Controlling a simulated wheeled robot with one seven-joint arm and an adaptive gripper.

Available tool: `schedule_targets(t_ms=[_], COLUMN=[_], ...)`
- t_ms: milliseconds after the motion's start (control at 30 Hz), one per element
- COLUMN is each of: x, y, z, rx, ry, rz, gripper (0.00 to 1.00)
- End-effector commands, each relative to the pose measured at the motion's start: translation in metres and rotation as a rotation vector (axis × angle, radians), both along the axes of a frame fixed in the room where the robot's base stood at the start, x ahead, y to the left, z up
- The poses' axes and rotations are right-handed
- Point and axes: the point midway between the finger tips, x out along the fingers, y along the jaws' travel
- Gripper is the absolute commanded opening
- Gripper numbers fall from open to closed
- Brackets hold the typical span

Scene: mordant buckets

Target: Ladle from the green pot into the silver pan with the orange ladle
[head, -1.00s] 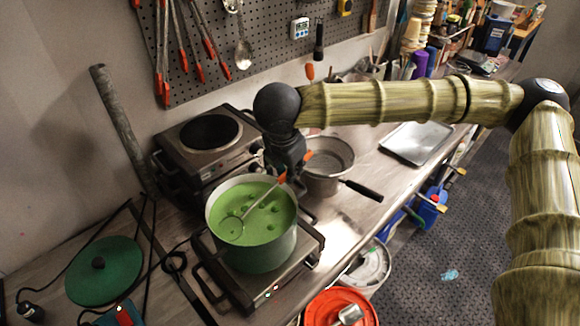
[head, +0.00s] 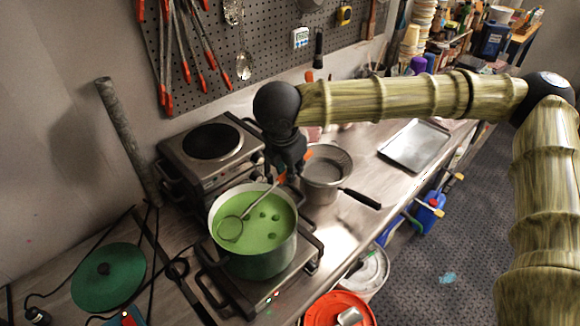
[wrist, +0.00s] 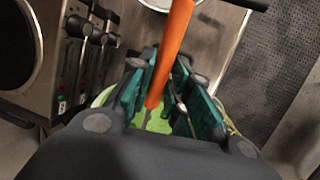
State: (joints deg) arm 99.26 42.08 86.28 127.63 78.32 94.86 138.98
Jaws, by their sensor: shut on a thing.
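The green pot (head: 262,262) stands on the front hot plate, filled with bright green liquid that has a few dark spots. My gripper (head: 287,176) is above the pot's back right rim, shut on the orange ladle (wrist: 172,50). The ladle's metal shaft (head: 262,199) slants down and left, and its round bowl (head: 231,229) is at the liquid's surface on the left side. I cannot tell whether the bowl holds liquid. The silver pan (head: 322,184) with a black handle stands behind and right of the pot, near my gripper. A strainer-like mesh shows at its top.
A second hot plate (head: 212,143) stands behind the pot. A green lid (head: 106,277) lies at left, a metal tray (head: 415,145) at right. Buckets (head: 340,308) stand on the floor below the bench edge. Tools hang on the pegboard (head: 275,50).

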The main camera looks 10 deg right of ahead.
Motion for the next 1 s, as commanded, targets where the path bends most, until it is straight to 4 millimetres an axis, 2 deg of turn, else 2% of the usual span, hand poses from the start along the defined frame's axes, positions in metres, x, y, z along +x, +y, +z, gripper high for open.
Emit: schedule_targets(t_ms=[1000], x=[0.0], y=[0.0], z=[0.04], rx=[0.0], ry=[0.0], rz=[0.0], gripper=[0.0])
